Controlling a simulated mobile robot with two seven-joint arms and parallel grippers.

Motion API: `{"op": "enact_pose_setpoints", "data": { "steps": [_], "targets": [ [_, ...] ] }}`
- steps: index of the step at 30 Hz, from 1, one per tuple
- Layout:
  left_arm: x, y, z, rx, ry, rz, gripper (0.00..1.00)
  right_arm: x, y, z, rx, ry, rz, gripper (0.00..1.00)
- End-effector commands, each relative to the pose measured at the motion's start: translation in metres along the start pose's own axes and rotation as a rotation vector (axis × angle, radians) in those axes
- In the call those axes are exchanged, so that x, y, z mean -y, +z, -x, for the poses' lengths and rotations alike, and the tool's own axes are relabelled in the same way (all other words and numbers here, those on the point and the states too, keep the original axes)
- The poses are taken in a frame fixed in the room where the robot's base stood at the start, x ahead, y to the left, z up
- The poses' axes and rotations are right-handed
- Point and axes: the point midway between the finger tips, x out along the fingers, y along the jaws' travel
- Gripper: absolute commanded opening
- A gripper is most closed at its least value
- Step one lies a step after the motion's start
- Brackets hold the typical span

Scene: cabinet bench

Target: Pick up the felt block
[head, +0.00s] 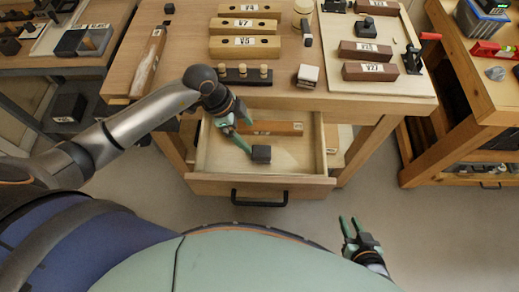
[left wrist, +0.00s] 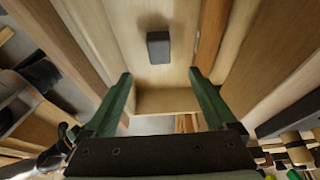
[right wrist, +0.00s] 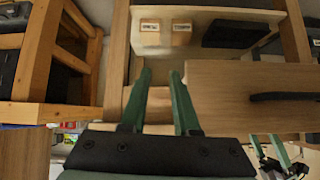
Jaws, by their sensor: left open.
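The felt block appears to be the small dark grey block (head: 261,153) lying in the open drawer (head: 215,158), toward its front. In the left wrist view the block (left wrist: 158,47) lies on the pale drawer floor, beyond the fingertips and roughly between their lines. My left gripper (head: 240,134) reaches down into the drawer from the left, just up and left of the block. Its green fingers (left wrist: 160,73) are apart with nothing between them. My right gripper (head: 350,225) is open and empty, low to the right of the drawer; its fingers (right wrist: 160,72) are spread.
A wooden bar (head: 272,128) lies at the back of the drawer. The drawer front has a black handle (head: 259,198). The bench top (head: 180,75) above carries labelled wooden blocks, a peg rack (head: 243,75) and a pale board (head: 390,85) with brown blocks. Side benches stand left and right.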

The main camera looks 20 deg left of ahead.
Motion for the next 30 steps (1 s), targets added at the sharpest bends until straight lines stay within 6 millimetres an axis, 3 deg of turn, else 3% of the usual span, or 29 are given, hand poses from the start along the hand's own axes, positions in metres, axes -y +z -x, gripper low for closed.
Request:
{"op": "enact_pose_setpoints", "data": {
  "steps": [3,9,14,24,30],
  "targets": [
    [-0.001,0.000,-0.024,-0.001,0.005,0.001,0.90,0.000,0.003,-0.002,0.000,0.000,0.000,0.30],
    [-0.001,-0.001,-0.055,-0.003,0.003,-0.001,0.90,0.000,0.005,-0.005,0.001,0.000,0.000,0.30],
    [-0.001,-0.001,-0.065,-0.004,0.002,-0.002,0.90,0.000,0.006,-0.005,0.001,0.000,0.000,0.30],
    [0.000,0.002,-0.111,-0.005,0.002,-0.003,0.90,-0.001,0.012,-0.011,0.001,0.000,0.000,0.30],
    [0.000,0.002,-0.114,-0.005,0.001,-0.004,0.90,-0.001,0.012,-0.011,0.001,0.000,0.000,0.30]
  ]
}}
